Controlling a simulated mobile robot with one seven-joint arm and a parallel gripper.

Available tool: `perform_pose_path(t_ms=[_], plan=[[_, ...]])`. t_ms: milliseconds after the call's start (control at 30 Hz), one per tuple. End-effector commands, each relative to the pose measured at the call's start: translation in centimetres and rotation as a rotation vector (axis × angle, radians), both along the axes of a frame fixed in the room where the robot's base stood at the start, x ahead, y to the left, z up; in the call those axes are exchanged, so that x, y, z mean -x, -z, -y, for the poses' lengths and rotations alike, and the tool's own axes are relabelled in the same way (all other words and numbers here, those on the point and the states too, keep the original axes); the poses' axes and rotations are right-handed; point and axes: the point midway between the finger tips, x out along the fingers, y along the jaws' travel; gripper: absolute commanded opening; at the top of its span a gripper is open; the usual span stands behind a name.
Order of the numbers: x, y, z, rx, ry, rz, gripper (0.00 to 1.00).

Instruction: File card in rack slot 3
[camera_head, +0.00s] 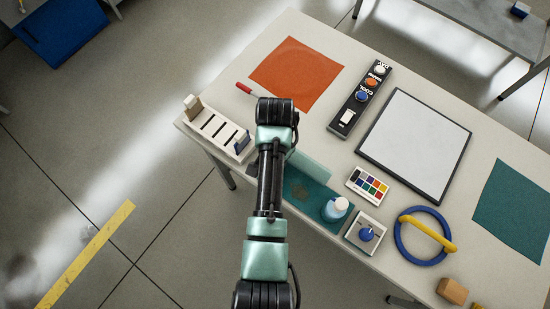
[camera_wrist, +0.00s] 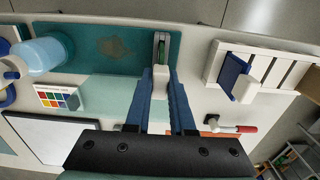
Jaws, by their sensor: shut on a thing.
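My gripper (camera_wrist: 163,72) shows in the wrist view with its two blue fingers close together. It is shut on a thin upright piece with a green face and pale edges, seen nearly edge-on, which appears to be the card (camera_wrist: 161,48). In the head view my arm hides the gripper and the card. The pale slotted rack (camera_head: 214,126) stands at the table's left corner, left of my arm. In the wrist view the rack (camera_wrist: 290,72) is to the right of the gripper, apart from it. A dark blue piece (camera_wrist: 233,70) stands at the rack's near end.
A teal mat (camera_wrist: 100,45) lies by the gripper.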

Motion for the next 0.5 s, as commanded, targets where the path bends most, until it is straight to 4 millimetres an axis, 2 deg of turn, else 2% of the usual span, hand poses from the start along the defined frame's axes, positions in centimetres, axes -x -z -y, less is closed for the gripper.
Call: perform_pose_path(t_ms=[500], plan=[[0.0, -1.7, 0.0, 0.0, 0.001, 0.0, 0.0]])
